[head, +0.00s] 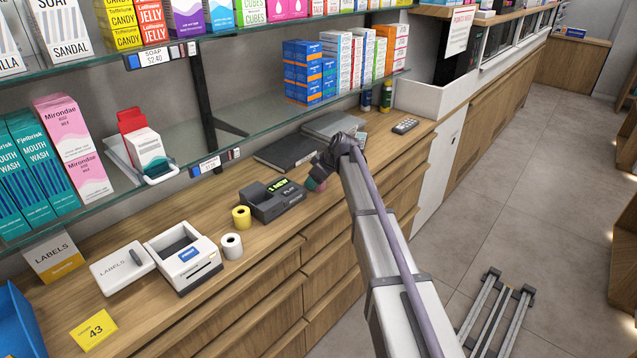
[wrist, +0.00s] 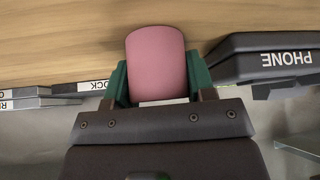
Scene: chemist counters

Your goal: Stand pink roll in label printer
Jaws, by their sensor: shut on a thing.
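The pink roll (wrist: 157,62) is between the two green fingers of my gripper (wrist: 158,85) in the wrist view, and the gripper is shut on it. In the head view, my gripper (head: 318,180) is at the far end of my arm, just right of the phone, and only a little of the pink roll (head: 321,187) shows. The label printer (head: 183,258) is a white box with an open top bay and a blue label, on the counter at left front. Its bay looks empty. My gripper is well to the right of the printer.
A white roll (head: 231,246) and a yellow roll (head: 241,217) stand between the printer and the dark phone (head: 273,200). A glass shelf (head: 215,157) with goods overhangs the counter's back. A dark binder (head: 288,153) lies behind.

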